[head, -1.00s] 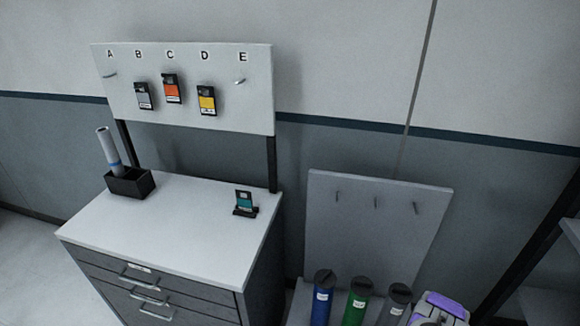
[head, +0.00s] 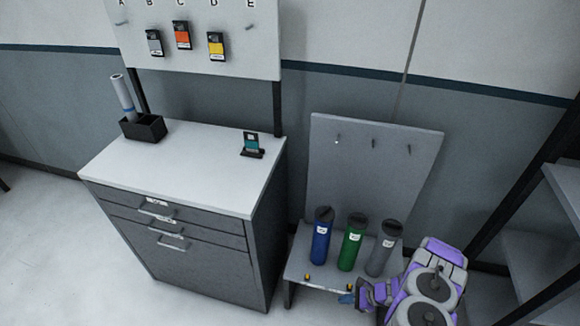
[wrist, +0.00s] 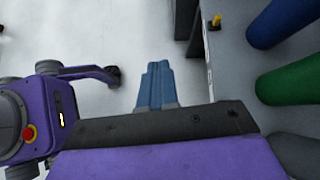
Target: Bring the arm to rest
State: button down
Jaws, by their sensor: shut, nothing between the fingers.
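My purple arm shows at the lower right of the head view, folded low in front of a small bench (head: 298,268). My gripper (head: 346,298) is at its end, near the bench's front edge. In the wrist view my gripper (wrist: 157,85) shows as two blue fingers pressed together with nothing between them. It points over bare pale floor, to the left of the bench's edge. I cannot tell the exact gap between the gripper and the bench.
The bench carries a blue bottle (head: 322,236), a green bottle (head: 353,243) and a grey bottle (head: 384,250). A drawer cabinet (head: 200,235) stands left, under a lettered pegboard (head: 265,55). A shelf rack (head: 553,235) stands right.

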jog(key=w+a+r+n+g, duration=0.1)
jog(key=a+r+n, duration=0.2)
jog(key=r, duration=0.7)
jog(key=w+a+r+n+g, duration=0.1)
jog(key=a+r+n, duration=0.2)
jog(key=r, duration=0.6)
jog(key=w+a+r+n+g, duration=0.1)
jog(key=a+r+n, duration=0.2)
jog(key=r, duration=0.7)
jog(key=s+a+r+n+g+h, duration=0.1)
jog(key=s+a+r+n+h, duration=0.15)
jog(key=s+r, duration=0.4)
jog(key=s+a+r+n+g+h, duration=0.1)
jog(key=s+r+n, duration=0.25)
jog(key=r, duration=0.55)
jog(key=s+d+r+n+h, duration=0.1)
jog(key=s+d+r+h, duration=0.1)
jog(key=s, duration=0.5)
jog(key=s+d+r+n+h, duration=0.2)
jog(key=s+r, duration=0.2)
jog(key=s, duration=0.4)
jog(key=s+d+r+n+t+h, duration=0.1)
jog(key=s+d+r+h, duration=0.1)
jog(key=s+r, duration=0.2)
jog(key=s, duration=0.3)
jog(key=shift+s+n, duration=0.2)
jog(key=shift+n, duration=0.2)
